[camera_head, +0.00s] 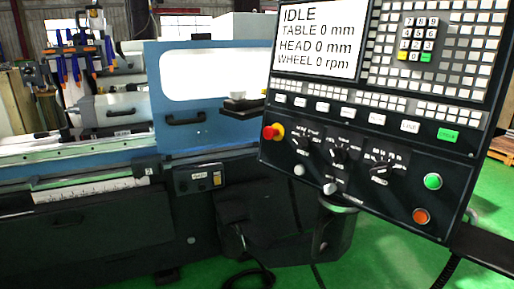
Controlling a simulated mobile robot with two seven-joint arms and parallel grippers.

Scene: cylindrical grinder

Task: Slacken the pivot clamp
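No part is plainly marked as the pivot clamp, and I cannot tell which one it is. A dark round post head with a pale rim (338,203) sits below the control panel (375,165). A small pale knob (330,188) shows just above it, at the panel's lower edge. The grinder's long table (75,158) runs along the left, with a pale graduated strip (92,190) on its front and a small black block marked 3 (148,171) at its right end. Neither of my grippers is in view.
The tilted control panel fills the right; its screen (318,38) reads IDLE, table 0 mm, head 0 mm, wheel 0 rpm. A red emergency button (270,132) is at its left edge. A rack of blue-handled items (82,55) stands back left. Black cable (250,277) lies on green floor.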

